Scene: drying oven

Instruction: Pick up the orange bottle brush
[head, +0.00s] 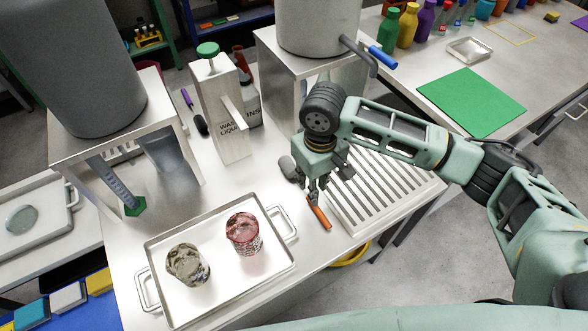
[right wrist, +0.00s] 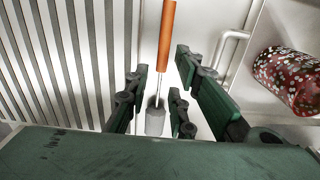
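The orange bottle brush (head: 320,218) lies on the metal counter between the tray and the slatted rack. Its grey bristle head (head: 288,168) shows on the far side of my right gripper (head: 314,188). The right gripper hides the middle of the brush in the head view. In the right wrist view the orange handle (right wrist: 166,35) is at the top, with a thin metal shaft leading to the grey head (right wrist: 155,121). The right gripper (right wrist: 160,75) is open, with its fingers apart on either side of the shaft. My left gripper is not in view.
A metal tray (head: 180,310) with two patterned jars, one red (head: 243,234) and one grey (head: 187,264), stands left of the brush. The slatted rack (head: 395,190) is close on the right. A purple-handled brush (head: 195,112) lies farther back beside a bottle stand.

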